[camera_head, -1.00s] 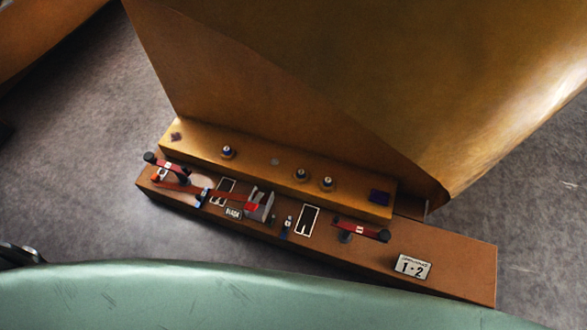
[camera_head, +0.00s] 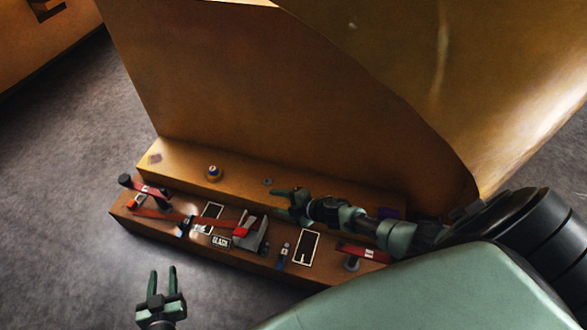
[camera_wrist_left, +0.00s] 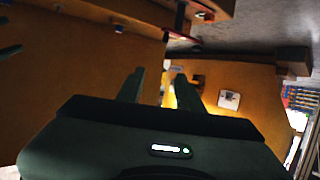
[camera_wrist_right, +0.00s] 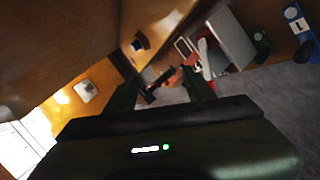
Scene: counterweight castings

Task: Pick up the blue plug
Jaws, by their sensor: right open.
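A small round plug with a blue band (camera_head: 214,172) stands on the upper step of the brown casting, left of my right gripper; a similar knob shows in the right wrist view (camera_wrist_right: 140,42). I cannot tell which is the blue plug. My right gripper (camera_head: 279,203) is open and empty over the upper step, and its arm covers the step's right part. My left gripper (camera_head: 163,270) is open and empty, in front of the casting's left end.
Red-handled levers stand at the left (camera_head: 150,190) and right (camera_head: 362,251) of the lower step. A grey block with a red part (camera_head: 249,234) lies between. The tall casting wall (camera_head: 270,90) rises behind. Grey floor (camera_head: 60,200) is clear at the left.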

